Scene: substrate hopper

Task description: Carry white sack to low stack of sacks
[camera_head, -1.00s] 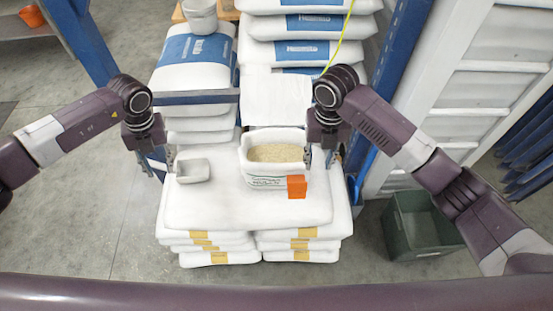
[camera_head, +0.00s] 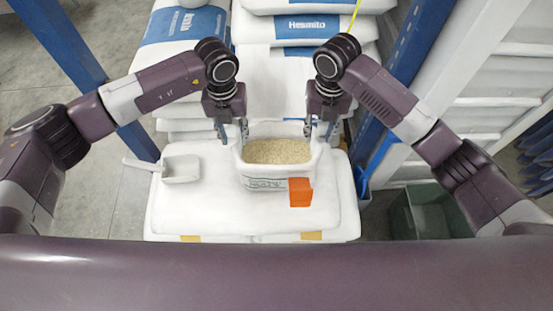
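A white open-topped container (camera_head: 262,174), sack or tub, holds pale grain (camera_head: 277,151) and has green lettering on its front. It sits upright on a broad plain white sack (camera_head: 200,213) that tops the low stack. My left gripper (camera_head: 233,133) is at the container's left rear corner, fingers pointing down and apart. My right gripper (camera_head: 318,130) is at its right rear corner, fingers also apart. I cannot tell whether either touches the rim. Neither visibly holds anything.
Stacks of blue-labelled sacks (camera_head: 187,24) rise behind. Blue posts (camera_head: 400,65) flank them. A green bin (camera_head: 428,212) stands at right.

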